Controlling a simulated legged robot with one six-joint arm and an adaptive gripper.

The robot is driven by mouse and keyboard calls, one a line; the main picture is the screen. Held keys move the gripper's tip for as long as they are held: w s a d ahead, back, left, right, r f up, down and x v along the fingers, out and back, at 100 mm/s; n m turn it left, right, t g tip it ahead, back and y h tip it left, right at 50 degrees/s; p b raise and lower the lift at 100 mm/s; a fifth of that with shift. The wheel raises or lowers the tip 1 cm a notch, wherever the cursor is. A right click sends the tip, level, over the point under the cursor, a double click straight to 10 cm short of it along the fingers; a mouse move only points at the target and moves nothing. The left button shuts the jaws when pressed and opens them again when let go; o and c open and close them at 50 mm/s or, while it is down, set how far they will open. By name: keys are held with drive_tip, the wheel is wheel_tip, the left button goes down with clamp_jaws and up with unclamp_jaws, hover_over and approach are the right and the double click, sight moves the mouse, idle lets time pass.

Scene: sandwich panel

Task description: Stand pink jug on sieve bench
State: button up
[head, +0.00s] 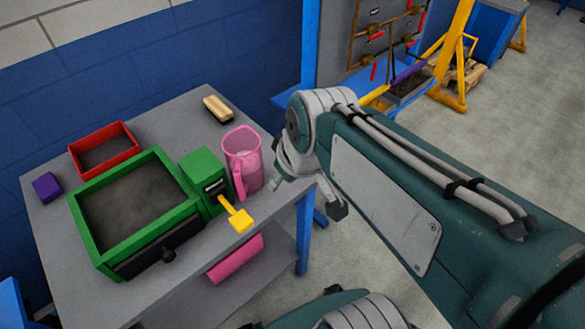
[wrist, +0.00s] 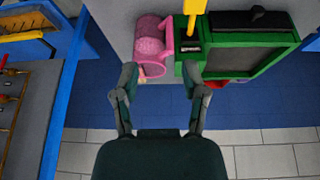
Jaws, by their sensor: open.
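The pink jug (head: 242,150) stands upright on the grey sieve bench (head: 190,110), near its right edge, with its handle toward the front. In the wrist view the jug (wrist: 149,40) lies just beyond the fingertips, nearer the left one. My gripper (head: 307,197) is open and empty, to the right of the jug at the bench edge. In the wrist view my gripper (wrist: 159,70) shows both fingers apart. A green box-like sieve (head: 140,205) with dark contents sits on the bench, left of the jug.
A green block with a yellow lever (head: 238,216) is close beside the jug. A brush-like block (head: 218,108), a red tray (head: 105,148) and a purple block (head: 47,187) lie on the bench. A pink item (head: 236,258) is on the lower shelf. A blue wall (head: 100,75) stands behind.

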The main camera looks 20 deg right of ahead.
drive_tip(key=s+m, duration=0.2)
drive_tip(key=s+d+r+m+t+h, duration=0.1)
drive_tip(key=s, duration=0.1)
drive_tip(key=shift+r, duration=0.1)
drive_tip(key=shift+w, duration=0.1)
idle(1.1)
